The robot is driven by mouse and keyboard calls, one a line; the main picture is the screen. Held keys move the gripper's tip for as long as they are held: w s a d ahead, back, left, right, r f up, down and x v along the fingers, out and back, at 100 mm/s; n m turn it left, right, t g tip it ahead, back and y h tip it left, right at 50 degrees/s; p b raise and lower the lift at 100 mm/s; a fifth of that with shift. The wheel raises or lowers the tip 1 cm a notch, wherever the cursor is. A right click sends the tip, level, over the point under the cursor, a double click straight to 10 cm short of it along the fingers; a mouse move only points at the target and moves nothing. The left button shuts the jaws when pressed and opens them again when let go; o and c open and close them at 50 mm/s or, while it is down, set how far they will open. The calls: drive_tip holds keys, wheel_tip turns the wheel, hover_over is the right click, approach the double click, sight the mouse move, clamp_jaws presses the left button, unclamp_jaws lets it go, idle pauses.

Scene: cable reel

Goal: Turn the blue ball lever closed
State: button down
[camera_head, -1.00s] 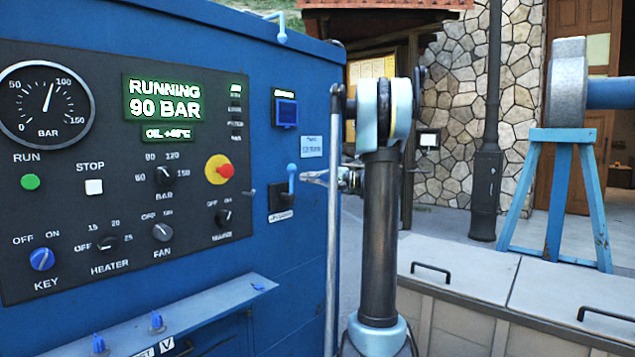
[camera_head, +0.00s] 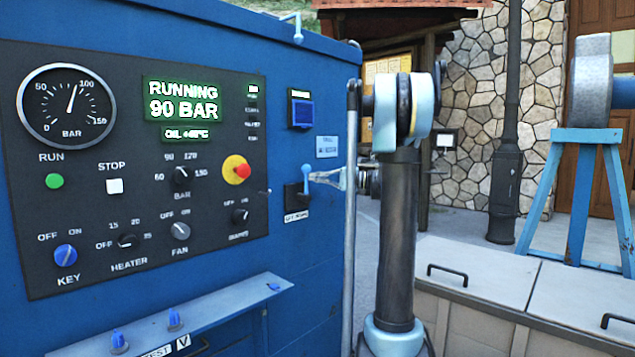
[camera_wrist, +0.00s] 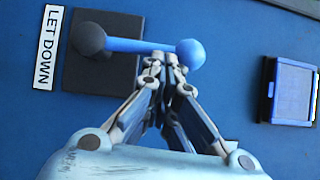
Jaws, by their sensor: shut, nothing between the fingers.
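The blue ball lever (camera_head: 306,182) sits on a dark square plate on the side face of the blue cabinet. In the head view it stands upright with its ball at the top. A LET DOWN label (camera_wrist: 52,47) is beside the plate. My gripper (camera_wrist: 170,62) is shut and empty, its fingertips at the lever arm close beside the end ball. Contact cannot be told. In the head view my gripper (camera_head: 318,177) is just right of the lever.
A small blue-framed display (camera_wrist: 290,92) is on the same cabinet face. The control panel (camera_head: 218,255) with knobs and gauge faces left of it. A blue trestle (camera_head: 575,195) stands at the right.

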drive_tip(key=d, duration=1.3)
drive_tip(key=s+a+f+g+h, duration=0.1)
drive_tip(key=s+a+f+h, duration=0.3)
drive_tip(key=s, duration=0.3)
drive_tip(key=s+a+f+g+h, duration=0.1)
drive_tip(key=s+a+f, duration=0.3)
drive_tip(key=s+f, duration=0.25)
drive_tip(key=s+a+f+g+h, duration=0.1)
drive_tip(key=s+a+f+h, duration=0.25)
drive_tip(key=s, duration=0.35)
drive_tip(key=s+d+f+n+h, duration=0.2)
drive_tip(key=s+d+f+h, duration=0.2)
drive_tip(key=s+f, duration=0.6)
drive_tip(key=s+d+f+n+h, duration=0.2)
drive_tip(key=s+d+f+h, duration=0.2)
drive_tip(key=s+f, duration=0.6)
drive_tip(key=shift+s+d+f+h, duration=0.15)
drive_tip(key=shift+s+f+h, duration=0.2)
drive_tip(key=shift+h, duration=0.3)
